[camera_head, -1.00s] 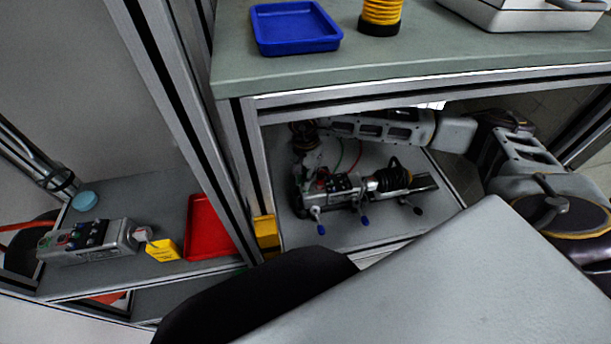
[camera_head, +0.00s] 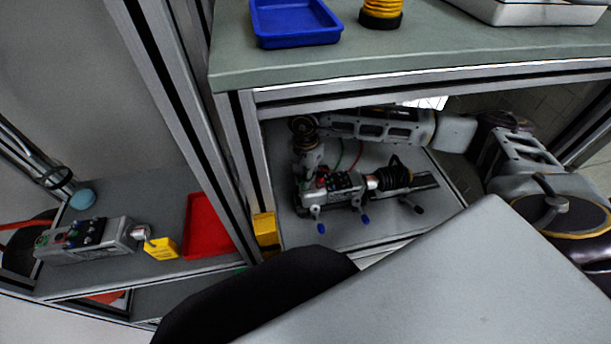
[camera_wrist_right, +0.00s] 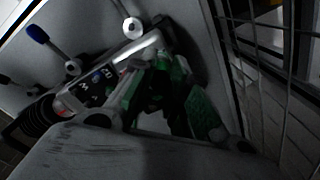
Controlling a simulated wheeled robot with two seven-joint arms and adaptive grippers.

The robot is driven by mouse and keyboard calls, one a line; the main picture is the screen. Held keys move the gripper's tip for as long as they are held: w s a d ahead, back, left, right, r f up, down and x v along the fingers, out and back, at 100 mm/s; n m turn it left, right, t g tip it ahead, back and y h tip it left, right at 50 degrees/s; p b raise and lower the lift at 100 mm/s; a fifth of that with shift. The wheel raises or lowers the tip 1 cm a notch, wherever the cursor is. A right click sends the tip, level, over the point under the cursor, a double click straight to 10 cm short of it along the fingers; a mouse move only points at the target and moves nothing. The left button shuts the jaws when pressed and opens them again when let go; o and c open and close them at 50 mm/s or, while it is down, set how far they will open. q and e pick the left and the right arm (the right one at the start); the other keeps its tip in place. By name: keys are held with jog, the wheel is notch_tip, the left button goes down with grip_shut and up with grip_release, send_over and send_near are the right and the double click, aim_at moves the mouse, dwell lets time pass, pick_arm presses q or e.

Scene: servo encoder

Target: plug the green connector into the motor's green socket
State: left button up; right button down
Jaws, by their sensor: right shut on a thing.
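The motor (camera_head: 343,186) lies on the grey lower shelf, with a black ribbed part at its right end and blue-tipped levers along its front. In the right wrist view its lettered, coloured terminals (camera_wrist_right: 92,91) show at the left. My right gripper (camera_head: 311,178) is at the motor's left end, pointing down. In the wrist view it is shut on the green connector (camera_wrist_right: 157,88), close beside the motor. The picture is dark and green parts overlap there, so I cannot tell connector from socket clearly, or whether they touch. My left gripper is not in view.
The upper bench edge (camera_head: 420,80) and frame post (camera_head: 243,165) bound the shelf opening. A blue tray (camera_head: 295,40) stands above. At left are a red tray (camera_head: 207,225), a control box (camera_head: 90,238) and yellow blocks (camera_head: 264,226). A green wire (camera_head: 358,155) runs behind the motor.

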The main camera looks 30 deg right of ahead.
jog(key=c, duration=1.3)
grip_release()
jog(key=shift+r, duration=0.15)
